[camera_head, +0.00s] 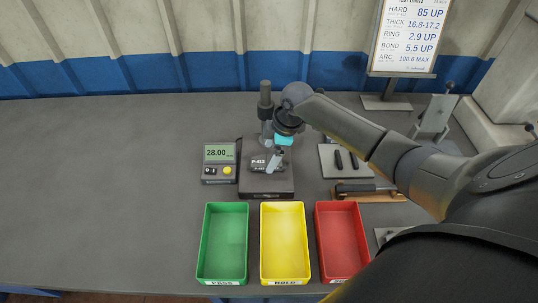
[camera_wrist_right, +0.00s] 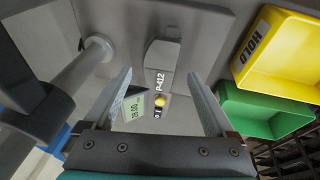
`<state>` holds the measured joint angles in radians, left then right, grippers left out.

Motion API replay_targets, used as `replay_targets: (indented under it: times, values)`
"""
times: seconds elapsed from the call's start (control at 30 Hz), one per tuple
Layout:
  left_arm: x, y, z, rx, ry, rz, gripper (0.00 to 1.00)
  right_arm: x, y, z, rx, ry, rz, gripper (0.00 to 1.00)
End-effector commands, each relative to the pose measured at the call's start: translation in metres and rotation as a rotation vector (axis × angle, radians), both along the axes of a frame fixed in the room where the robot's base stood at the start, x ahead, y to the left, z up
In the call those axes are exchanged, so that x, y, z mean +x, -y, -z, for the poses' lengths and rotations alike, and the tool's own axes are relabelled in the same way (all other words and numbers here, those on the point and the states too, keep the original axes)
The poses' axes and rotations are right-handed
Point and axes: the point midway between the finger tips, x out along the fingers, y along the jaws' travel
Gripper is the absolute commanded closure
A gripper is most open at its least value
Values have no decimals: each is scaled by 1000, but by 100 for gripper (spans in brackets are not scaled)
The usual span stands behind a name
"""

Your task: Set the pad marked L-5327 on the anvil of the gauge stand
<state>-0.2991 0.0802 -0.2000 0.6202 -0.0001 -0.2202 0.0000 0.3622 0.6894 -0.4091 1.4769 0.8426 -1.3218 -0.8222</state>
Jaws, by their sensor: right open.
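The gauge stand (camera_head: 266,183) is a dark block with an upright column. A dark piece marked P-412 (camera_wrist_right: 163,60) is at the stand, between my fingers in the wrist view; its lettering shows in the head view, where my gripper covers part of it. I cannot tell if it is a pad or the anvil. My right gripper (camera_head: 274,163) is over the stand, with open fingers (camera_wrist_right: 160,100) and nothing between their tips that I can see held. No marking L-5327 is legible. My left gripper is not in view.
A gauge readout (camera_head: 219,163) shows 28.00 left of the stand. Green (camera_head: 202,245), yellow (camera_head: 265,240) and red (camera_head: 322,240) bins stand in front, empty where visible. A grey plate (camera_head: 328,155) with two dark bars lies right. The left table is clear.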

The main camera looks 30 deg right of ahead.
Motion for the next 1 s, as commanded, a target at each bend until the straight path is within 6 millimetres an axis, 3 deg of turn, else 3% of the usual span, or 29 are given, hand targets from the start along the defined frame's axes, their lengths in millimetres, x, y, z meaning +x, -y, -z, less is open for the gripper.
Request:
replay_targets:
  times: [0.2,0.4,0.6,1.0]
  values:
    - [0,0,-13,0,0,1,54,-11,8,-49,-3,2,-1,10]
    - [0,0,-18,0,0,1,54,-19,13,-81,-2,1,0,10]
    - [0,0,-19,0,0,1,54,-23,14,-93,-1,0,0,10]
    - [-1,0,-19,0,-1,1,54,-23,14,-94,-1,-1,1,10]
